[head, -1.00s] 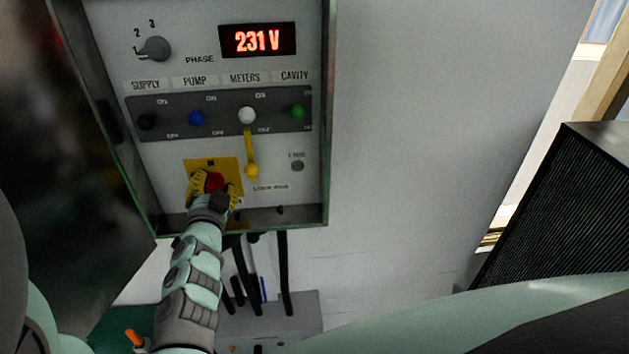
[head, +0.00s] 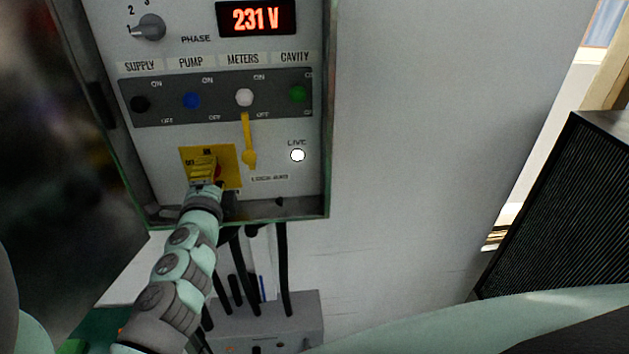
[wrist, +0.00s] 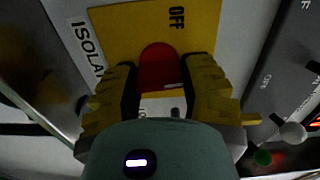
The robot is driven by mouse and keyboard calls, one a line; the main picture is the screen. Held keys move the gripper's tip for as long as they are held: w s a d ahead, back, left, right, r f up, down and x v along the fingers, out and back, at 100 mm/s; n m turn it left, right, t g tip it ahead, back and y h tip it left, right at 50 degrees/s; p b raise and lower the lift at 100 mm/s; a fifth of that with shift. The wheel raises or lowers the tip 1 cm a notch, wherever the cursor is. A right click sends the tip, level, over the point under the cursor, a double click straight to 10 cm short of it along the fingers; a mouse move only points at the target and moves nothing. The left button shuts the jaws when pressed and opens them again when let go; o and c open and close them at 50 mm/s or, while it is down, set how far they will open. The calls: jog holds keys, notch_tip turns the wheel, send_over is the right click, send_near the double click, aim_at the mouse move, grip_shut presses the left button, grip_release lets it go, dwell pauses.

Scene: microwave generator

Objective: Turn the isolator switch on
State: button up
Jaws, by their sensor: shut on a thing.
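The isolator switch is a red rotary knob (wrist: 158,68) on a yellow plate (head: 230,158) in the lower left of the panel. In the wrist view, the word OFF shows on the plate (wrist: 110,30), and part of an isolator label lies beside it. My gripper (wrist: 160,85) has its yellow-and-black fingers on both sides of the red knob, shut on it. In the head view, my gripper (head: 203,170) covers most of the knob, so its exact angle is hard to read. The LIVE lamp (head: 298,155) glows white.
Above are a row of coloured switches (head: 192,100), a phase dial (head: 150,28) and a red display (head: 256,18) reading 231 V. A yellow lever (head: 249,140) hangs right of the plate. The cabinet rim (head: 329,120) surrounds the panel; cables hang below.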

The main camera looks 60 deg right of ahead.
jog(key=shift+s+m, duration=0.1)
jog(key=shift+m, duration=0.4)
jog(key=o, duration=1.2)
jog(key=v, duration=1.2)
